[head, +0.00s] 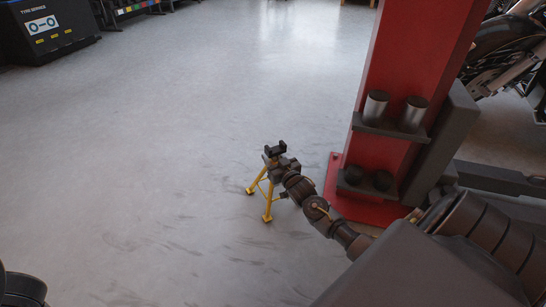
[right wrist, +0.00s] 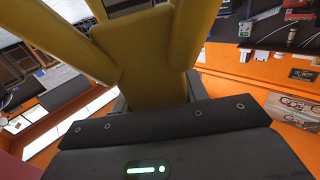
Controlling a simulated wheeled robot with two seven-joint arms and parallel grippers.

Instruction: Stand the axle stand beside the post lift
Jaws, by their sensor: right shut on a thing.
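The axle stand (head: 267,203) has yellow legs and a black forked saddle on top. In the head view it is near the middle, upright, left of the post lift. My right gripper (head: 281,164) is shut on it just below the saddle. Whether its feet touch the floor I cannot tell. In the right wrist view its yellow post and legs (right wrist: 150,60) rise close in front of the dark gripper body. The post lift (head: 412,60) is a red column on a red base plate (head: 333,190), with a floor gap between plate and stand. My left gripper does not show.
Shelves on the column hold silver cylinders (head: 374,107) and dark round pads (head: 381,180). A dark lift arm (head: 495,178) reaches right from the column. A motorcycle (head: 505,45) stands behind it. A black tyre-service cabinet (head: 45,30) is far left. The floor left of the stand is clear.

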